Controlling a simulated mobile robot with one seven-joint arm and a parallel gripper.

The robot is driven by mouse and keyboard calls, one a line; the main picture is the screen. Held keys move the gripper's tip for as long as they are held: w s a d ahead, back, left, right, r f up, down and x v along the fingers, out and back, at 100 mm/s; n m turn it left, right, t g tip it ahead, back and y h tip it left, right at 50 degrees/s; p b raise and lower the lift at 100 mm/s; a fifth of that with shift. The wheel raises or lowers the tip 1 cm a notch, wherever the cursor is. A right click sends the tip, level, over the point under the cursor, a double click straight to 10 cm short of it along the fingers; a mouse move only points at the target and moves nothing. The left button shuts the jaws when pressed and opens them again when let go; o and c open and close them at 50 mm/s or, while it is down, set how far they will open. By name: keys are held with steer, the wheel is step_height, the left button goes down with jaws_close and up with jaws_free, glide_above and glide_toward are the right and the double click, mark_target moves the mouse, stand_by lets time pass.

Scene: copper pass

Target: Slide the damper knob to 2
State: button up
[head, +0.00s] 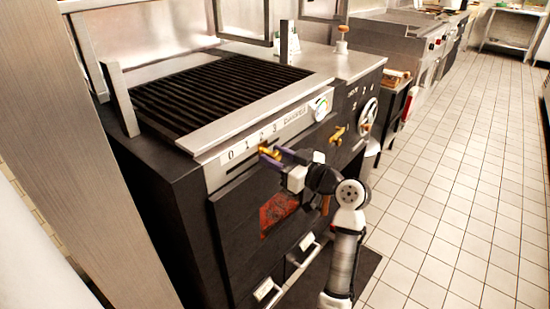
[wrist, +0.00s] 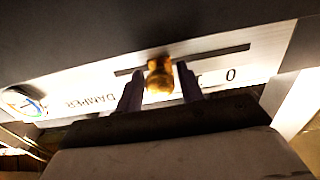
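The damper knob (head: 265,150) is a small brass knob on the pale control strip (head: 215,176) of the dark grill. It sits in a slot under the printed numbers 0 to 3. The knob also shows in the wrist view (wrist: 160,82), with the strip upside down and the 0 to its right. My gripper (head: 274,157) reaches the strip from the front, its purple fingers on either side of the knob. In the wrist view a small gap shows on each side, so the fingers look open. The fingers and knob hide some numbers; the knob's exact mark cannot be told.
A round dial (head: 320,107) sits right of the DAMPER label. A brass valve handle (head: 337,135) and a handwheel (head: 369,117) are further right. A black grate (head: 215,92) tops the grill. An oven window (head: 277,212) is below. Tiled floor (head: 450,190) is clear at right.

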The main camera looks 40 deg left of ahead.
steer(key=shift+o, duration=0.9)
steer(key=s+d+b, duration=0.1)
steer(key=d, duration=1.2)
steer(key=shift+d+b, duration=0.4)
steer(key=shift+a+r, duration=0.1)
